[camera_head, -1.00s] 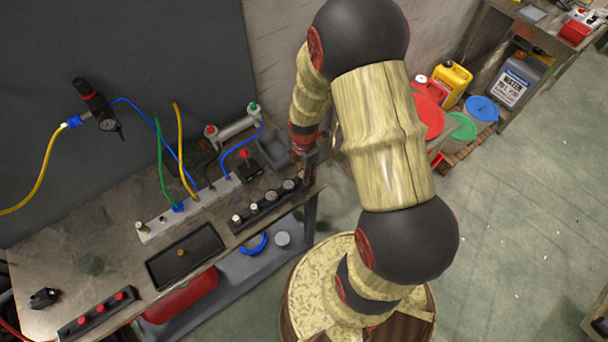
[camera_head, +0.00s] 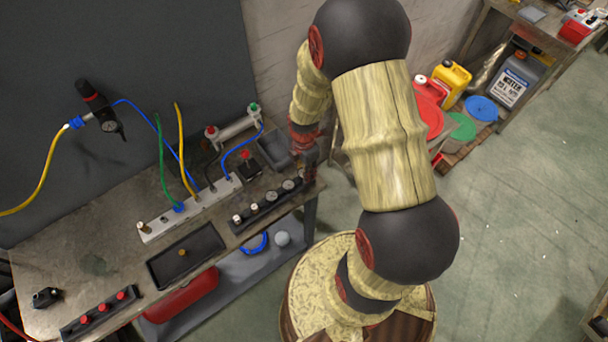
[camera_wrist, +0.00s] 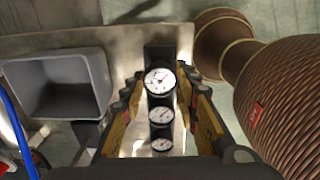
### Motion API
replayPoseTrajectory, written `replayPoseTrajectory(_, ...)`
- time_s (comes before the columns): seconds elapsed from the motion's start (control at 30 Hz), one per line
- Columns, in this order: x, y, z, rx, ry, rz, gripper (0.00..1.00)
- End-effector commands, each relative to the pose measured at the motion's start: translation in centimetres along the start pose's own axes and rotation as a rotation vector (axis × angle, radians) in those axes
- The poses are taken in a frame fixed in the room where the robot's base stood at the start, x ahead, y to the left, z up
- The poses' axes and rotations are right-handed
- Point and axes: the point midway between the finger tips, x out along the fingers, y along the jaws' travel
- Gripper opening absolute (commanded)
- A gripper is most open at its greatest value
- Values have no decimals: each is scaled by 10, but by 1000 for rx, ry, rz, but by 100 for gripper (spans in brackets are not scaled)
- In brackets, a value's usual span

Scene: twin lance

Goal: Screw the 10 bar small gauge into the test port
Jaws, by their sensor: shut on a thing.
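My gripper (camera_head: 309,168) is at the right end of the black gauge rack (camera_head: 240,226), partly hidden by my arm. In the wrist view, its two fingers (camera_wrist: 160,84) close on either side of a white-faced round gauge (camera_wrist: 160,80). That gauge is still at the rack. Two more gauges (camera_wrist: 162,115) line up behind it between the finger sides. The dial markings are too small to read, so I cannot tell which is 10 bar. A pale manifold block (camera_head: 158,230) with hoses and fittings lies left of the rack; I cannot tell which fitting is the test port.
A grey bin (camera_wrist: 52,84) stands beside the rack. A black tray (camera_head: 165,268) with a small brass part lies in front of the manifold. Blue, green and yellow hoses rise from the manifold. A regulator (camera_head: 98,104) hangs on the dark panel.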

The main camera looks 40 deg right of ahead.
Motion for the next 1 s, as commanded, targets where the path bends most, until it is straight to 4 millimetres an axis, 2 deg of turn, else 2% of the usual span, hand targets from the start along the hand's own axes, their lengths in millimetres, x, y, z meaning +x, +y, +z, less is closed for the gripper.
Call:
replayPoseTrajectory(0.43, -2, 0, 0, 0, 0, 0, 6)
replayPoseTrajectory(1.0, -27, 0, 0, 0, 0, 0, 6)
